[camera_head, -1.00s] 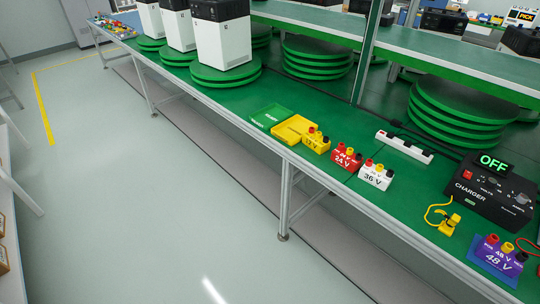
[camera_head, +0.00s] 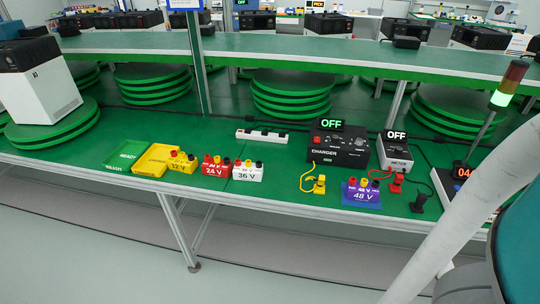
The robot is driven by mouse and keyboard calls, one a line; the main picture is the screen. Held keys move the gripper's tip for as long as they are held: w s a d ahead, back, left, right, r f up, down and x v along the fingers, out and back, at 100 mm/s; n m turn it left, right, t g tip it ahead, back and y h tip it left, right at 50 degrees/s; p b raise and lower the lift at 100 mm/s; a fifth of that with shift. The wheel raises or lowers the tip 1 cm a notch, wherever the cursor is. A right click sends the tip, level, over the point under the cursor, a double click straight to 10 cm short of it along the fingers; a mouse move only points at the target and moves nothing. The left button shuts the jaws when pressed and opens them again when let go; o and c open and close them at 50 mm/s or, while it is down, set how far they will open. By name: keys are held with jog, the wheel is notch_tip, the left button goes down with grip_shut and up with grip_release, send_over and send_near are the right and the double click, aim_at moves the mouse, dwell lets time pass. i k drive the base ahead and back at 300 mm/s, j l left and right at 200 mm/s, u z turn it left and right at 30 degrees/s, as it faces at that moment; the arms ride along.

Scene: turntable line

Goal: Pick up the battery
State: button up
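No label names a battery, so I cannot tell which object it is. A large white box with a black top (camera_head: 38,92) stands on a green turntable at the left. Small terminal blocks stand along the table's front: a yellow 12 V block (camera_head: 181,163), a red 24 V block (camera_head: 216,168), a white 36 V block (camera_head: 248,172) and a purple 48 V block (camera_head: 361,193). A pale arm link of mine crosses the lower right. My gripper is not in view.
A green tray (camera_head: 125,155) and a yellow tray (camera_head: 152,160) lie left of the blocks. A black charger (camera_head: 341,146) and a grey meter (camera_head: 395,153) both read OFF. A signal tower (camera_head: 505,88) with a green light stands at the right. Floor lies clear at lower left.

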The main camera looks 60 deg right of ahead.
aim_at(363, 190)
jog(key=z, duration=1.7)
jog(key=k+l+u, duration=0.2)
jog(key=l, duration=0.45)
jog(key=k+l+u, duration=0.25)
jog(key=k+l, duration=0.2)
jog(key=k+l+u, duration=0.2)
jog(key=k+l, duration=0.2)
jog(key=l, duration=0.2)
